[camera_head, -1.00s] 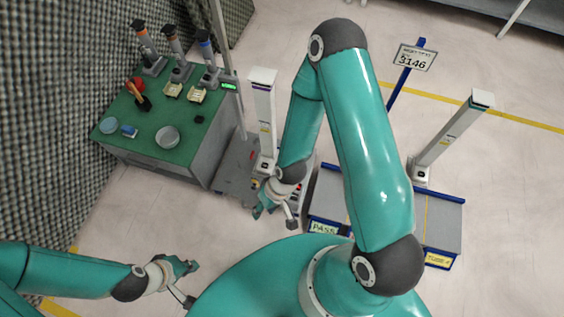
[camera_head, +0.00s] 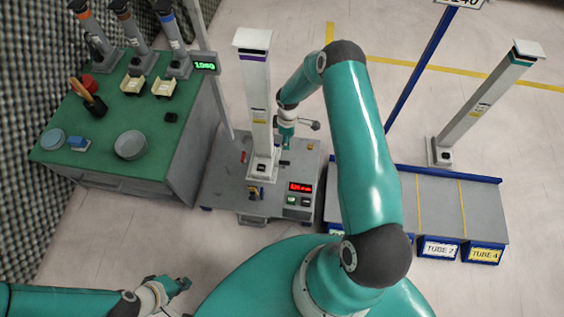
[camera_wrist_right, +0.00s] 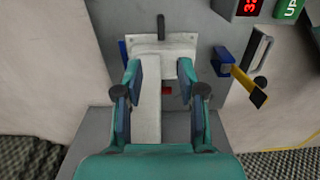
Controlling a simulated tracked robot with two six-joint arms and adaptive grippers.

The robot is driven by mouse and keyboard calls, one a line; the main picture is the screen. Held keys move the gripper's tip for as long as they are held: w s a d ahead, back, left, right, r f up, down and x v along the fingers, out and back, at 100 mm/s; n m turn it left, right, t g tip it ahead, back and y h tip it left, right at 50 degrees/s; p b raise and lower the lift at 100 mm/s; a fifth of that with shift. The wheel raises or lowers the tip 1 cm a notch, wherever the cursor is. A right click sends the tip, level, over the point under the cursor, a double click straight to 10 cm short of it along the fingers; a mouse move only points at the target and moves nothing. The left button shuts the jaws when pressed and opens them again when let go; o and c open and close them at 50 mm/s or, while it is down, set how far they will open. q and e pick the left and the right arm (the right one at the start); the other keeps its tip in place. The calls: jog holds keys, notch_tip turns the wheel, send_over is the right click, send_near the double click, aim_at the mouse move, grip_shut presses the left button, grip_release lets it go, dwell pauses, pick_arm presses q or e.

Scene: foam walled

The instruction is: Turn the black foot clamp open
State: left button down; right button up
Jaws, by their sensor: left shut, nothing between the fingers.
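The black foot clamp (camera_wrist_right: 161,27) shows in the right wrist view as a short dark lever past the far edge of a white foot plate (camera_wrist_right: 180,45). In the head view a small dark piece (camera_head: 285,163) right of the column's foot seems to be the same clamp. The white column (camera_head: 257,110) stands upright on a grey machine. My right gripper (camera_head: 286,145) is just right of the column, above the clamp side. In the wrist view its fingers (camera_wrist_right: 161,75) are apart, with the white column seen between them. My left gripper (camera_head: 184,285) is shut and empty at the lower left.
A blue clamp with a yellow handle (camera_wrist_right: 245,82) is beside the foot plate. The grey machine (camera_head: 225,185) carries a red display (camera_head: 300,187). A green table (camera_head: 105,140) with tools stands left. A blue-edged rack (camera_head: 440,205) and another white column (camera_head: 480,105) stand right.

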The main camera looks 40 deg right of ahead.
notch_tip(320, 180, down, 16)
jog(key=b, duration=0.5)
jog(key=shift+w+a+f, duration=0.1)
jog(key=shift+a+f, duration=0.05)
jog(key=shift+f, duration=0.05)
jog(key=shift+c, duration=0.3)
grip_shut()
jog(key=shift+a, duration=0.1)
